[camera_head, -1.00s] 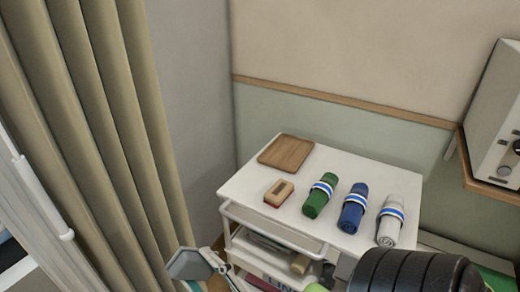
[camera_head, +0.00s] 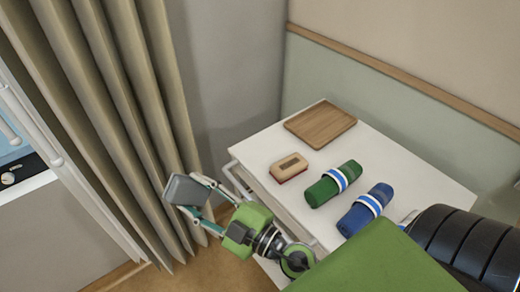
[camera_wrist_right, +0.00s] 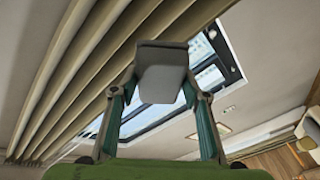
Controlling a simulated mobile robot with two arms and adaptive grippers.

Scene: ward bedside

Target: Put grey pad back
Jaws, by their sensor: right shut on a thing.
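The grey pad (camera_head: 182,190) is a small flat slab with rounded corners. My right gripper (camera_head: 197,196) is shut on it and holds it in the air, left of the white trolley and in front of the curtain. In the right wrist view the pad (camera_wrist_right: 161,78) sits between the two fingers of the right gripper (camera_wrist_right: 160,92), with its broad face toward the camera. A square wooden board (camera_head: 320,123) lies at the back of the trolley top, with nothing on it. My left gripper is not in view.
The white trolley top (camera_head: 263,150) also bears a tan block with a dark mark (camera_head: 289,167), a green roll (camera_head: 332,184) and a blue roll (camera_head: 366,209), both with striped bands. A beige curtain (camera_head: 120,100) hangs at the left, near the pad. A wall stands behind.

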